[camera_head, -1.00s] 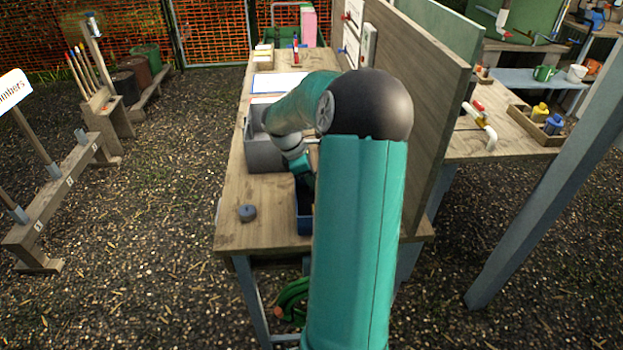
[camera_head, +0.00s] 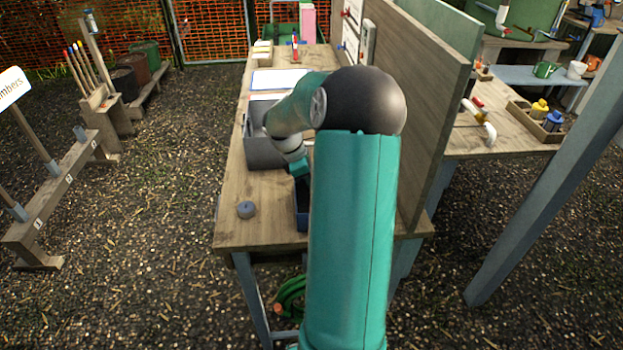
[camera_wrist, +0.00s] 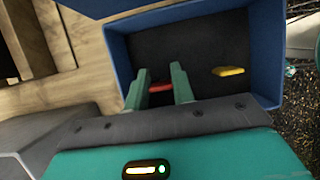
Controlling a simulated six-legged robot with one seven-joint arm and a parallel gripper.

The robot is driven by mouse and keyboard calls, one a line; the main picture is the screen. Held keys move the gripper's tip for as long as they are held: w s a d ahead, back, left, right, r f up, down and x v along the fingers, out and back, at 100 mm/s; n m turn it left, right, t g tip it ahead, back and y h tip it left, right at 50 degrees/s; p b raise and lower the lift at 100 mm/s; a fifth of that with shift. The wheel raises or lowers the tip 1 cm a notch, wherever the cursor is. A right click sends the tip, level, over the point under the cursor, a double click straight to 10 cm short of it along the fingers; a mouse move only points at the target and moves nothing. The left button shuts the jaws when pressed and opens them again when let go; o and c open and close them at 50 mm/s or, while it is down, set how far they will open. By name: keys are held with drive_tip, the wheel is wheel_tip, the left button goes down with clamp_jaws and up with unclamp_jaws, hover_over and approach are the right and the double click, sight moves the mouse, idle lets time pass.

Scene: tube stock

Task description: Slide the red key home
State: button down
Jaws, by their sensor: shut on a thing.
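In the wrist view my gripper (camera_wrist: 161,82) reaches into a blue box (camera_wrist: 113,40) with a dark floor. Its two green fingers stand a little apart with the red key (camera_wrist: 160,87) between them, and they are shut on it. Only a short red strip of the key shows. A yellow key (camera_wrist: 228,71) lies on the box floor, right of the fingers. In the head view the blue box (camera_head: 301,215) is mostly hidden behind my arm, and my fingertips and the red key are hidden there.
The wooden bench (camera_head: 232,225) bears a grey bin (camera_head: 262,152) behind the blue box and a round grey piece (camera_head: 246,209) at the front left. A tall wooden panel (camera_head: 435,110) stands close along the right. The front left bench top is mostly clear.

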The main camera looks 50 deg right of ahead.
drive_tip(key=shift+f, duration=0.2)
drive_tip(key=shift+f, duration=0.4)
drive_tip(key=c, duration=1.1)
unclamp_jaws()
drive_tip(key=shift+r, duration=0.1)
drive_tip(key=v, duration=1.3)
drive_tip(key=shift+r, duration=0.3)
drive_tip(key=shift+a, duration=0.15)
